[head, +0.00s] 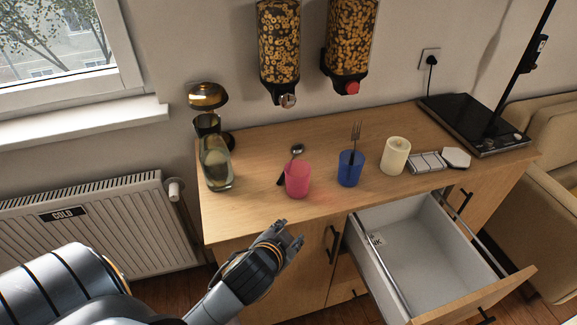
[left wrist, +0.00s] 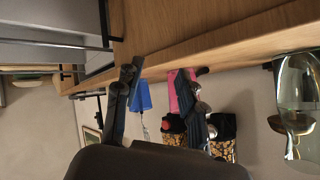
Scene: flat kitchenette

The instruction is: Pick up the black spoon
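The dark spoon (head: 296,151) is at the pink cup (head: 297,180) on the wooden counter. Its shiny bowl shows above the cup and a dark piece, likely its handle, shows at the cup's left side. I cannot tell whether it stands in the cup or lies behind it. My left gripper (head: 291,238) is in front of the counter's front edge, below and apart from the cup. In the left wrist view its fingers (left wrist: 172,82) are spread with nothing between them gripped; the pink cup (left wrist: 181,92) shows beyond them. My right gripper is not in view.
A blue cup (head: 350,170) with a fork (head: 355,135) stands right of the pink cup. A glass jar (head: 215,165) is at left, a candle (head: 396,157) at right. An open drawer (head: 420,240) juts out at front right. Cereal dispensers (head: 278,45) hang above.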

